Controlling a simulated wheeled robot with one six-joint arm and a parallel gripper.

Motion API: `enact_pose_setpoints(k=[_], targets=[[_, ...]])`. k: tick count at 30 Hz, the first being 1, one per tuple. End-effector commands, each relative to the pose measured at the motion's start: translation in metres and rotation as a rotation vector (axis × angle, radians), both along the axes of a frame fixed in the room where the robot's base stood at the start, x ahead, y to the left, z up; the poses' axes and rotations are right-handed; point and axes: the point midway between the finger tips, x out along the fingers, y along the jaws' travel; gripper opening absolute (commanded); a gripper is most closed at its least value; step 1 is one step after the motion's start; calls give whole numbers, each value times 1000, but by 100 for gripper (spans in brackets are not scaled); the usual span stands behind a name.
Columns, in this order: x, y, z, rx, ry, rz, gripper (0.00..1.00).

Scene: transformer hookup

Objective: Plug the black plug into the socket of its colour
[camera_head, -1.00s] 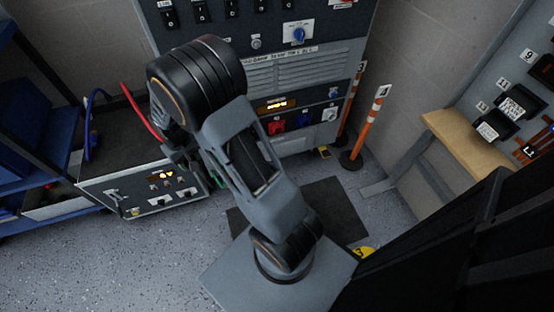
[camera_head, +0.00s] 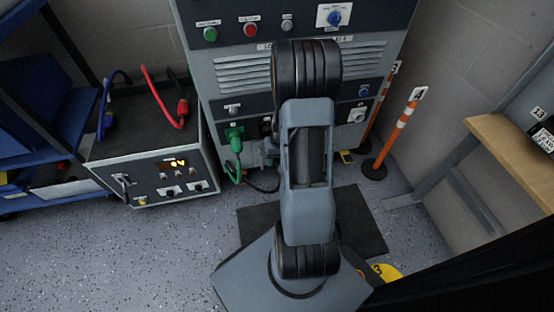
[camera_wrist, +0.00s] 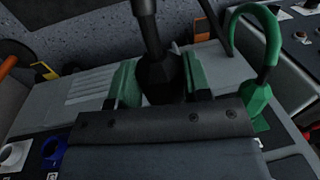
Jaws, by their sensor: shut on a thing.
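My gripper (camera_wrist: 158,85) has green finger pads and is shut on the black plug (camera_wrist: 160,72) in the wrist view. The plug's thick black cable runs up from it. The plug's front end is hidden by the gripper body, so I cannot tell whether it touches a socket. In the head view my arm covers the gripper and the plug. The black socket (camera_head: 267,127) shows only partly, just left of my arm, beside the green plug (camera_head: 235,137). That green plug sits at the panel's left socket and also shows right of my gripper in the wrist view (camera_wrist: 255,100).
A blue socket (camera_wrist: 52,152) and a white socket (camera_head: 356,115) are on the same panel. A power unit (camera_head: 155,165) with red and blue leads stands left. Orange posts (camera_head: 392,140) and a wooden bench (camera_head: 510,150) are right. A dark mat (camera_head: 360,215) lies in front.

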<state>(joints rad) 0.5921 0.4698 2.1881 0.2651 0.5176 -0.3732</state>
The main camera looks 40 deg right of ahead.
Motion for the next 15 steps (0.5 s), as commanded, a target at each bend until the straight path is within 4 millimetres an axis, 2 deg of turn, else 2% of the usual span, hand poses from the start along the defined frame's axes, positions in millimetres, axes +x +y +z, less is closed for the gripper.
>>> enact_pose_setpoints(k=[7, 15], targets=[[0, 1, 1, -2, -1, 1, 20], [17, -8, 1, -2, -1, 4, 20]])
